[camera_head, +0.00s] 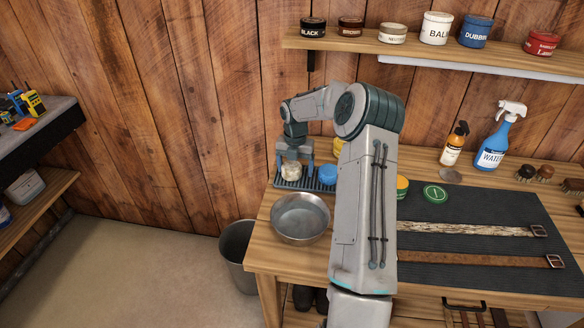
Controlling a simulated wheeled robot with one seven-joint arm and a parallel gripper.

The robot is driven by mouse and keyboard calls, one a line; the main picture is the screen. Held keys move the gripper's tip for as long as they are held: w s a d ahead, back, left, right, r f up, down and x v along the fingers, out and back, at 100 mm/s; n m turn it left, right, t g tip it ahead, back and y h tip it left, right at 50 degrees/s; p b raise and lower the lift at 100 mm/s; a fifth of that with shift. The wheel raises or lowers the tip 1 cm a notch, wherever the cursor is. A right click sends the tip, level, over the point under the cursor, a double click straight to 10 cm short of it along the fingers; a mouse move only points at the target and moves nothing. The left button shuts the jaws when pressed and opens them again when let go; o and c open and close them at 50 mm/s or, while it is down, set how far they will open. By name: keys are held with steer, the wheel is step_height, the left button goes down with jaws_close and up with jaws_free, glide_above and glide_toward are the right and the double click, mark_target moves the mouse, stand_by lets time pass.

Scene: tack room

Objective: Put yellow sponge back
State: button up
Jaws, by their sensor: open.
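My gripper (293,168) is at the back left of the workbench, pointing down over a dark ribbed tray (320,187). It is open, with one finger on each side of a round cream item (291,173); I cannot tell whether they touch it. A round blue item (328,175) sits on the tray to the right. A yellow item (339,147), possibly the yellow sponge, shows behind my arm, which hides part of it. I cannot tell what it rests on.
A metal bowl (300,217) stands in front of the tray. An open green tin (402,188), its lid (436,194) and two straps lie on a dark mat (480,202). Bottles (492,148) and brushes stand behind. A shelf (400,49) with several jars hangs above. A bucket (237,255) is on the floor.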

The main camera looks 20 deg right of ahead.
mark_target(292, 166)
step_height(292, 166, up, 11)
steer(key=s+a+r+m+h, duration=0.1)
steer(key=s+a+r+m, duration=0.45)
steer(key=a, duration=0.35)
steer(key=s+a+m+t, duration=0.1)
steer(key=s+a+m, duration=0.2)
steer(key=s+m, duration=0.4)
steer(key=s+a+r+m+t, duration=0.1)
steer(key=s+a+m, duration=0.2)
steer(key=s+m, duration=0.5)
steer(key=s+a+m+t+y, duration=0.1)
steer(key=s+a+m, duration=0.3)
steer(key=s, duration=1)
steer(key=shift+r+m, duration=0.4)
steer(key=shift+m, duration=1.45)
